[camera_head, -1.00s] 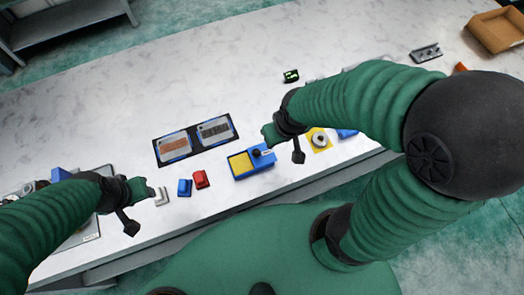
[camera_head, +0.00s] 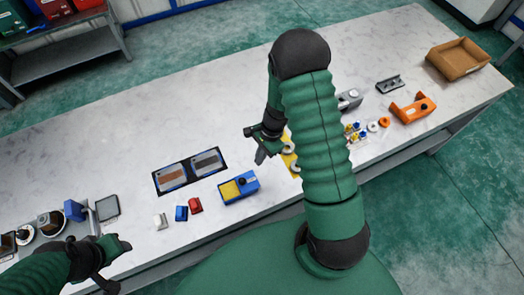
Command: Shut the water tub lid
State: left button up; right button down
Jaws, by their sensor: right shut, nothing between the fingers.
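No tub with a lid can be made out for certain. A blue box (camera_head: 239,188) with a yellow pad and a dark knob lies near the front edge of the table; I cannot tell if it is the water tub. Round dark-topped containers (camera_head: 50,222) at the left edge are partly cut off, and their lids are unclear. My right gripper (camera_head: 262,157) is shut and empty, pointing down behind and to the right of the blue box, apart from it. My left gripper (camera_head: 122,246) is at the front edge at lower left; its fingers are too unclear to judge.
Red (camera_head: 195,206), blue (camera_head: 181,213) and white (camera_head: 160,221) small blocks lie left of the box. A dark mat (camera_head: 190,171) with two plates lies behind them. Orange parts (camera_head: 413,108) and a cardboard tray (camera_head: 458,58) are at right. The table's back middle is clear.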

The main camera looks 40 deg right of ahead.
aim_at(250, 178)
jog(key=a+f, duration=0.1)
jog(key=a+f+p, duration=0.1)
jog(key=a+f, duration=0.1)
jog(key=shift+s+f, duration=0.15)
jog(key=shift+s, duration=0.2)
jog(key=shift+a+f+p, duration=0.35)
jog(key=shift+a, duration=0.2)
jog(key=shift+w+a+f, duration=0.15)
jog(key=shift+w+f, duration=0.05)
pick_arm(q)
jog(key=shift+d+v, duration=0.2)
jog(key=shift+v, duration=0.95)
jog(key=shift+a, duration=0.1)
pick_arm(e)
jog(key=shift+a, duration=0.15)
